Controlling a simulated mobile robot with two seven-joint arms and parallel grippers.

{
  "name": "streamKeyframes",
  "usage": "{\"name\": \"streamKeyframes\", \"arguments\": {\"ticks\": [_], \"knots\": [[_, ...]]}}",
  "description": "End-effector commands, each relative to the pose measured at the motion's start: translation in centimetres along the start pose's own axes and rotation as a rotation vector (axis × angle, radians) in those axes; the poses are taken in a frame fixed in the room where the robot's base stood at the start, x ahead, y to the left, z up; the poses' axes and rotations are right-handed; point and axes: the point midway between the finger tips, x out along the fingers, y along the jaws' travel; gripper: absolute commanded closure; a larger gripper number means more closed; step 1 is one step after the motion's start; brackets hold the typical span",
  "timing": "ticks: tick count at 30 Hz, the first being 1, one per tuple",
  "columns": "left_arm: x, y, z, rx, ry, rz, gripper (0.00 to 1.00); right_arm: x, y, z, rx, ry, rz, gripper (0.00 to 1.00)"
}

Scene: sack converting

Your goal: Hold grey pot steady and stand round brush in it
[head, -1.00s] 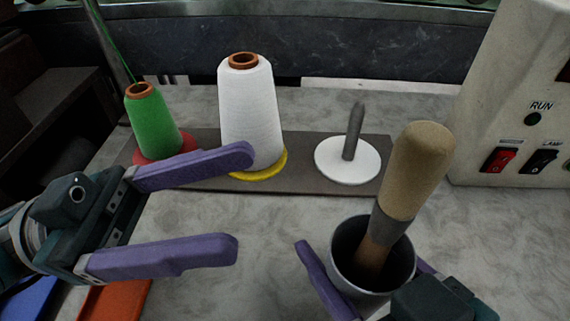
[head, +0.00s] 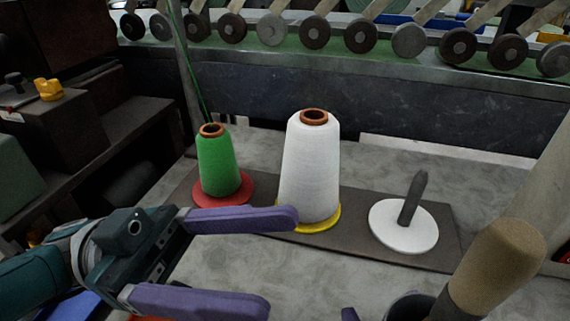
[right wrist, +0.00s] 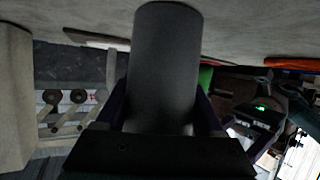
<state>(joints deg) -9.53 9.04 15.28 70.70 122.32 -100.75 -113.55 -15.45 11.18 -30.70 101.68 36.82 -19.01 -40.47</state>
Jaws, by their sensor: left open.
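The round brush (head: 500,265) stands tilted in the grey pot (head: 405,306) at the lower right of the head view. Its thick tan end points up, with a grey band below. The picture's lower edge cuts off most of the pot. In the right wrist view the grey pot (right wrist: 165,60) sits between the fingers of my right gripper (right wrist: 163,108), which looks shut on it. The brush cannot be seen there. My left gripper (head: 282,262) is open and empty, left of the pot and apart from the brush.
A dark board (head: 375,237) carries a green thread cone (head: 217,165), a white thread cone (head: 309,170) and a white disc with a bare peg (head: 404,228). The left gripper's upper finger overlaps the white cone's base in view. Grey tabletop (head: 330,275) lies clear before the board.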

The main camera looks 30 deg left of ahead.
Motion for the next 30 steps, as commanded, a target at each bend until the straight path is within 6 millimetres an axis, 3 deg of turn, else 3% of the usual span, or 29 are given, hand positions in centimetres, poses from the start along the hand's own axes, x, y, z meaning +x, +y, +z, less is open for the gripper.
{"name": "streamKeyframes", "arguments": {"ticks": [1, 7, 17, 22, 30], "knots": [[0.0, 0.0, 0.0, 0.000, 0.000, 0.000, 0.31, 0.0, 0.0, 0.0, 0.000, -0.001, 0.000, 0.24], [0.0, 0.0, 0.0, 0.000, 0.000, 0.000, 0.31, 0.0, 0.0, 0.0, 0.000, 0.000, 0.000, 0.01], [0.0, 0.0, 0.0, 0.000, 0.000, 0.000, 0.31, -0.4, 0.0, 0.0, -0.001, -0.001, 0.000, 0.00], [0.0, 0.0, 0.0, 0.000, 0.000, 0.000, 0.31, -2.9, -0.1, 0.1, -0.003, -0.003, -0.001, 0.00], [0.0, 0.0, 0.0, 0.000, 0.000, 0.000, 0.31, -9.1, -0.1, 0.2, -0.002, -0.005, -0.003, 0.00]]}}
